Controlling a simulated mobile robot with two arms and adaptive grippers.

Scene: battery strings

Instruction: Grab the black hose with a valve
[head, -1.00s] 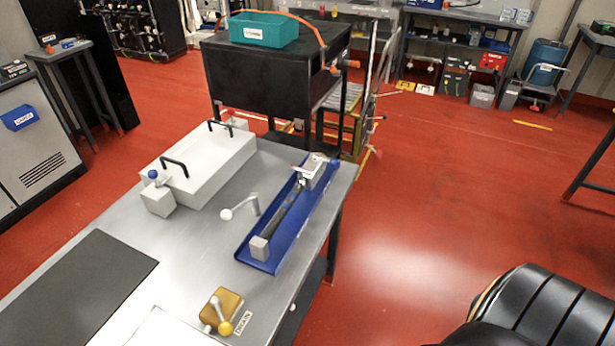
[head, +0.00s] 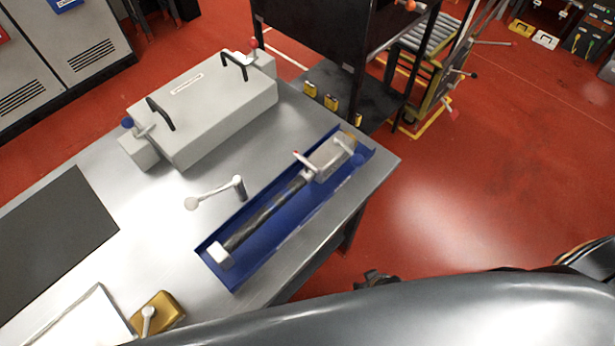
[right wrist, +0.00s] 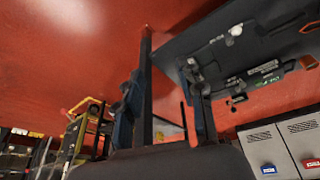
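The black hose (head: 265,212) lies in a long blue tray (head: 262,262) on the metal table in the head view. A pale end block (head: 218,256) is at its near end. A pale valve block (head: 328,160) with levers, one red-tipped, is at its far end. My right gripper (head: 375,278) shows as a small dark shape above my arm, right of the table's edge and apart from the hose. In the right wrist view my right gripper (right wrist: 163,78) has its fingers spread with nothing between them. The hose cannot be made out there. My left gripper is not in view.
The metal table (head: 155,215) also holds a pale box (head: 205,115) with black handles, a bent lever (head: 218,192), a dark mat (head: 50,235) and a brass block (head: 160,312). A black cart (head: 330,35) stands behind. Red floor is clear to the right.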

